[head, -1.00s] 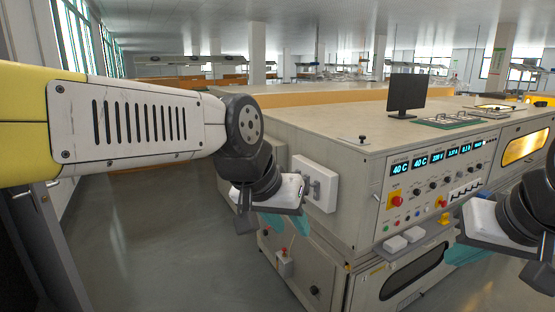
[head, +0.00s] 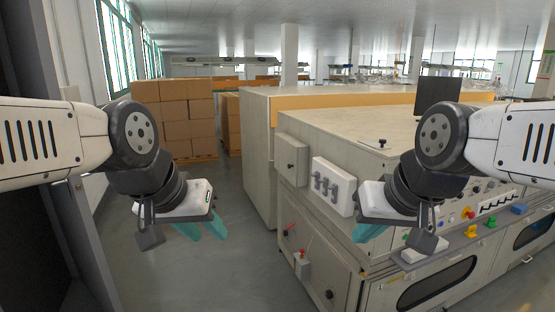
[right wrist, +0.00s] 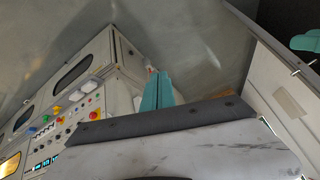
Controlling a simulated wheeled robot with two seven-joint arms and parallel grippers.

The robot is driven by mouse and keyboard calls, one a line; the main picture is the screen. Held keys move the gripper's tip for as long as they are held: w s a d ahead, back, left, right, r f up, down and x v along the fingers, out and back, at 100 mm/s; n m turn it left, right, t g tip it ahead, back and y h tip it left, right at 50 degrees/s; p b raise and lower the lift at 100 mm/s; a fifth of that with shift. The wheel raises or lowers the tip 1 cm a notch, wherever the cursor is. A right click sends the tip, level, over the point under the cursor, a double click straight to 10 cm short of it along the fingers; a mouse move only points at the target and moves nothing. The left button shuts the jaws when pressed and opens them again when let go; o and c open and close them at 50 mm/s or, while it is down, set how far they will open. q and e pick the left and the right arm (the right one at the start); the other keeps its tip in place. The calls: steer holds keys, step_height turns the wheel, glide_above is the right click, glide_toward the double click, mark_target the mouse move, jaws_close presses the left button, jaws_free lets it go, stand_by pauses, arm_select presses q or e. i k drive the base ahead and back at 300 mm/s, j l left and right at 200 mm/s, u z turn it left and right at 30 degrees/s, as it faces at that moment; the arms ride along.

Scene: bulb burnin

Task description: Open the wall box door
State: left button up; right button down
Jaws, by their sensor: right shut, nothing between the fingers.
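A grey box (head: 291,160) with a small dark knob is mounted on the end wall of the large machine. Its door looks shut. I cannot tell for certain that this is the wall box. My left gripper (head: 202,230) is left of the machine over the floor, its teal fingers apart and empty. My right gripper (head: 368,233) is in front of the machine's near corner. The right wrist view shows its teal fingers (right wrist: 157,91) together with nothing between them. Neither gripper touches the box.
A white panel with grey switches (head: 333,187) is right of the box. A small box with a red part (head: 302,265) sits lower down. The machine's control ledge (head: 455,243) is at right. Stacked cartons (head: 175,115) stand behind. The floor (head: 230,280) between is clear.

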mark_target(286, 153)
steer(key=i+j+u, duration=0.15)
steer(key=i+u, duration=0.15)
steer(key=i, duration=0.75)
steer(key=i+l+u, duration=0.1)
steer(key=i+u, duration=0.2)
steer(key=i, duration=0.75)
